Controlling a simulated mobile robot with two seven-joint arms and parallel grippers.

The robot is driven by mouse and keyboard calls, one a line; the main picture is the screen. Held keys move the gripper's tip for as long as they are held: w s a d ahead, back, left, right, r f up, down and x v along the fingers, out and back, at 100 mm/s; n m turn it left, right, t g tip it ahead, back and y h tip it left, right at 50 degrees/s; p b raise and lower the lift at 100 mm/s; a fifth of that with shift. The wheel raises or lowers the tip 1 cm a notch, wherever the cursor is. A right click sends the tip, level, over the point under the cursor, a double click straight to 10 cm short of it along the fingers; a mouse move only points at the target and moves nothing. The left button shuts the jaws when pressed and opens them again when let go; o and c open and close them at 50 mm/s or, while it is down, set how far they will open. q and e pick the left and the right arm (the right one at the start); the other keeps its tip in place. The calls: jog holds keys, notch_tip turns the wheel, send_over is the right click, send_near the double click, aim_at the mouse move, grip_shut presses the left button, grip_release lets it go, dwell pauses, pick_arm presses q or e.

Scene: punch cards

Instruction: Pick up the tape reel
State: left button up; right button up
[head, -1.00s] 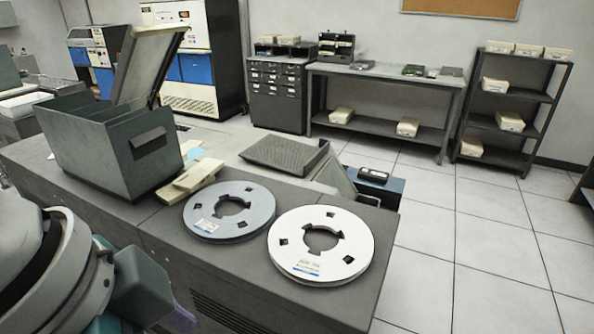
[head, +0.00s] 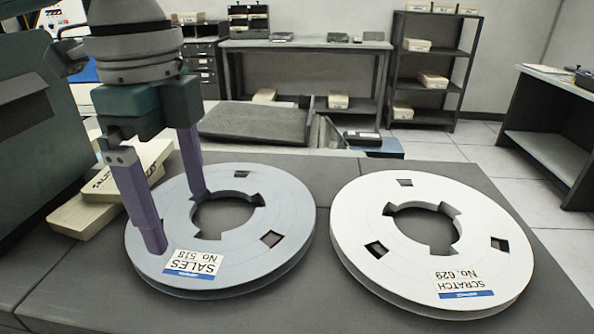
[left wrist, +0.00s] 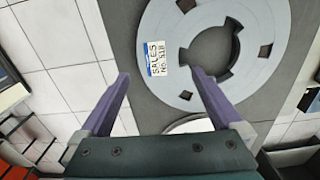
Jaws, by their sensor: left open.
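The blue-grey tape reel (head: 285,205), labelled SALES No 518, lies flat on a dark grey surface in the head view. The white reel (head: 350,225), labelled SCRATCH No 629, lies flat to its right. My left gripper (head: 174,220) is open and empty, its purple fingers pointing down over the left part of the blue-grey reel. One finger appears near the outer rim, the other near the centre hole. In the left wrist view, the reel (left wrist: 268,50) lies beyond the open fingers; contact cannot be told. My right gripper is not in view.
A ribbed grey tray (head: 255,122) stands behind. The dark surface (head: 325,285) is bare between and in front of the reels.

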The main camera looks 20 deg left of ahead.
aim_at(195, 262)
pick_arm(q)
jog(key=shift+s+d+f, duration=0.1)
jog(key=shift+d+f, duration=0.05)
jog(key=shift+f, duration=0.45)
jog(key=shift+d+f, duration=0.1)
jog(key=shift+f, duration=0.5)
notch_tip(195, 262, down, 6)
jog(key=shift+s+r, duration=0.1)
jog(key=shift+r, duration=0.25)
grip_shut()
